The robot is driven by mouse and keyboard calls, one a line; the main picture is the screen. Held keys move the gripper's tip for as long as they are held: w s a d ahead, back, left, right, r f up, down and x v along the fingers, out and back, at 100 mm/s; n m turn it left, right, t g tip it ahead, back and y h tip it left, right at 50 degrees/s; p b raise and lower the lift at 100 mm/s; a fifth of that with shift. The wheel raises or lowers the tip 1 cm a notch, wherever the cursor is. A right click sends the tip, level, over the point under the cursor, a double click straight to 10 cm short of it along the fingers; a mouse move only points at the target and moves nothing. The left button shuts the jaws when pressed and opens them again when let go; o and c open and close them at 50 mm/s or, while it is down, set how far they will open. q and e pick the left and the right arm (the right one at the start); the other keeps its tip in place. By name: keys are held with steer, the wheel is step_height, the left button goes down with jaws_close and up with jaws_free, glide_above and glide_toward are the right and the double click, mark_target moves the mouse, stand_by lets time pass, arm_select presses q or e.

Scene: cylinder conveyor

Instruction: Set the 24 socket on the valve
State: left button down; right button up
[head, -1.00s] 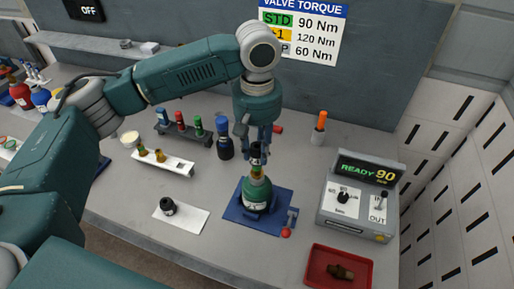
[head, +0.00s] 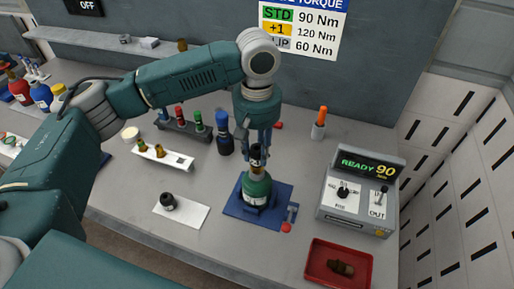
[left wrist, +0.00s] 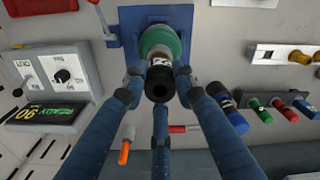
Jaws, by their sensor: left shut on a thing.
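A green cylinder (head: 257,189) stands upright on a blue base plate (head: 236,207); it also shows in the left wrist view (left wrist: 160,40). My left gripper (head: 257,146) is above it, shut on a black socket (left wrist: 160,84). The socket shows in the head view (head: 256,158) in line over the cylinder's neck. A pale band shows between the socket and the green body in the left wrist view. The valve top is hidden by the socket, and I cannot tell how deep the socket sits. My right gripper is not in view.
A second dark socket (head: 168,201) sits on a white pad (head: 192,215). A control box (head: 352,205) reads READY 90. A red-tipped lever (head: 287,226) is beside the base plate. A blue-capped bottle (head: 224,138) stands close behind left.

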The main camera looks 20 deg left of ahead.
arm_select(q)
steer(key=shift+f, duration=1.05)
steer(key=c, duration=1.3)
jaws_free()
step_height(320, 180, up, 2)
steer(key=p, duration=0.3)
steer(key=shift+r, duration=2)
